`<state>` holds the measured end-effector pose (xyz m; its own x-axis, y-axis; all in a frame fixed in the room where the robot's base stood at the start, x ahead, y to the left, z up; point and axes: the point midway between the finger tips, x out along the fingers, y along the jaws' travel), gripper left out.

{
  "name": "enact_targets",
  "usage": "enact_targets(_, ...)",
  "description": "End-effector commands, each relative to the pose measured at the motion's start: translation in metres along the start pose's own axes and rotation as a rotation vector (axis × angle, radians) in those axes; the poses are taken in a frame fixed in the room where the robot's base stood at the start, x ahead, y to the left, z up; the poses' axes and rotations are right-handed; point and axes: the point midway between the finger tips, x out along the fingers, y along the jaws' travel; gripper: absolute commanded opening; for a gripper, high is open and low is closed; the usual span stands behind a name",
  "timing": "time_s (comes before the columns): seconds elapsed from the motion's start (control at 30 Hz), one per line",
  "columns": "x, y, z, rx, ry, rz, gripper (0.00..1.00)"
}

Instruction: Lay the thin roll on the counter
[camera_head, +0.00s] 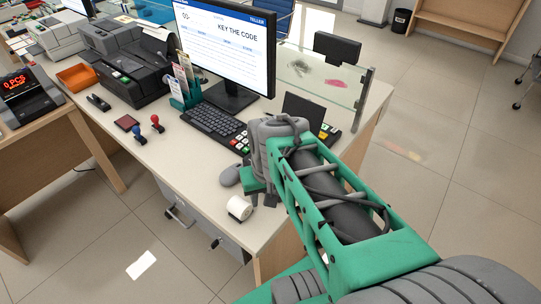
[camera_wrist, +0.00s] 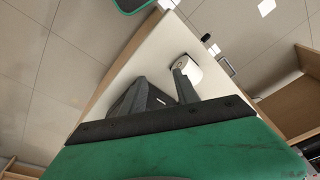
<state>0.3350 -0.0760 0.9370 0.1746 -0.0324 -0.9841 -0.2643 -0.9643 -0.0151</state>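A small white roll (camera_head: 239,208) with a dark core is on the pale counter (camera_head: 195,185), near its front edge and right-hand end. I cannot tell for sure whether it stands or lies on its side. The roll also shows in the wrist view (camera_wrist: 192,71), beside and partly behind the right finger. My gripper (camera_wrist: 160,78) is open, its two dark fingers apart over the counter, with no roll between them.
A grey mouse (camera_head: 230,175), a keyboard (camera_head: 212,124) and a monitor (camera_head: 226,45) stand behind the roll. Two stamps, blue (camera_head: 139,135) and red (camera_head: 156,123), and an ink pad (camera_head: 127,122) are further left. The counter between stamps and roll is clear. A glass screen (camera_head: 320,85) borders the back.

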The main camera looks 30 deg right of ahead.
Motion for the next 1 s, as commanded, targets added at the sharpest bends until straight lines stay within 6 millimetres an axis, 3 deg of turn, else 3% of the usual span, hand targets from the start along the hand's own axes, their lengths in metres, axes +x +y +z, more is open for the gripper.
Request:
enact_targets(0.03,0.011,0.027,0.005,0.095,-0.037,0.009,0.37)
enact_targets(0.1,0.023,0.059,0.014,0.210,-0.077,0.013,0.37)
enact_targets(0.27,0.046,0.119,0.041,0.432,-0.145,-0.006,0.37)
enact_targets(0.3,0.051,0.130,0.040,0.440,-0.140,-0.032,0.37)
enact_targets(0.37,0.058,0.144,0.019,0.344,-0.075,-0.105,0.37)
enact_targets(0.5,0.056,0.156,-0.047,-0.017,0.178,-0.244,0.37)
enact_targets(0.6,0.045,0.162,-0.081,-0.234,0.358,-0.285,0.37)
enact_targets(0.8,0.018,0.164,-0.117,-0.523,0.603,-0.283,0.37)
enact_targets(1.0,0.042,0.147,-0.136,-0.551,0.621,-0.286,0.37)
